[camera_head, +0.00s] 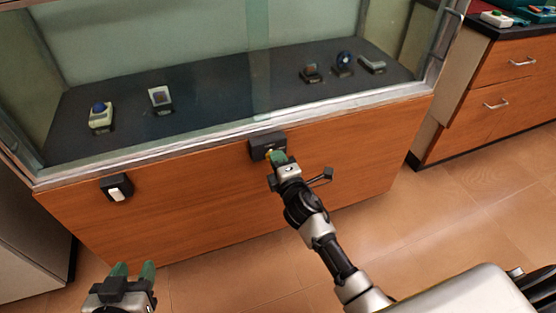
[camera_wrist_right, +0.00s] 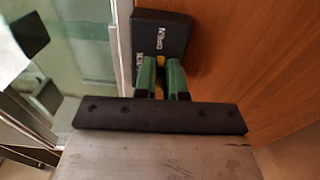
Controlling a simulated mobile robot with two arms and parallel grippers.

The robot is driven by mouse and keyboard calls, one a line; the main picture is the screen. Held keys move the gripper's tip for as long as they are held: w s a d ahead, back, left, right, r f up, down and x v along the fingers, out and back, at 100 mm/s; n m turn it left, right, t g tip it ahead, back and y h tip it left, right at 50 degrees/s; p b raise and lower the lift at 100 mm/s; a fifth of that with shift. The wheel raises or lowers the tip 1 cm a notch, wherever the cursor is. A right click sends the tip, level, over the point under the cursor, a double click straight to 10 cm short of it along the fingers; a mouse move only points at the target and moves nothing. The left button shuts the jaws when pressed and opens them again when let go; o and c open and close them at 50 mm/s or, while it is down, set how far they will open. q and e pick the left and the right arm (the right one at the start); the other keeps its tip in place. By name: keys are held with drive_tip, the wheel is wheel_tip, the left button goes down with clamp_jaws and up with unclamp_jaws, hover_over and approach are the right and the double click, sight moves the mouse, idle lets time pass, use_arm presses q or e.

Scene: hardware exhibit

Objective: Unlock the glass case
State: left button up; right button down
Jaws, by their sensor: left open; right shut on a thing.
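The glass case (camera_head: 200,190) has a wooden base, a metal rim and glass panes. A black lock box (camera_head: 262,140) is fixed to the front of the base, just under the rim. It also fills the top of the right wrist view (camera_wrist_right: 172,30), with white lettering that seems to include "OPEN". My right gripper (camera_head: 277,157) is at the lock box, its green fingers shut on a small yellow key (camera_wrist_right: 160,64). The fingers hide most of the key, so I cannot tell how far it is in. My left gripper (camera_head: 133,270) is open and empty, low at the left.
Several small devices, such as one with a blue ball (camera_head: 99,115), stand on the dark floor inside the case. A black box with a white switch (camera_head: 117,190) is on the base at left. A wooden drawer cabinet (camera_head: 490,90) stands at right. The tiled floor is clear.

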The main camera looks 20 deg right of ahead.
drive_tip(key=shift+m, duration=0.3)
drive_tip(key=c, duration=1.2)
unclamp_jaws()
use_arm(q)
drive_tip(key=shift+r, duration=0.1)
drive_tip(key=s+f+g, duration=0.1)
drive_tip(key=s+a+f+g+y+p, duration=0.1)
drive_tip(key=f+g, duration=0.1)
drive_tip(key=shift+s+a, duration=0.15)
drive_tip(key=shift+s, duration=0.25)
use_arm(e)
drive_tip(key=s, duration=1.1)
drive_tip(key=shift+d, duration=0.25)
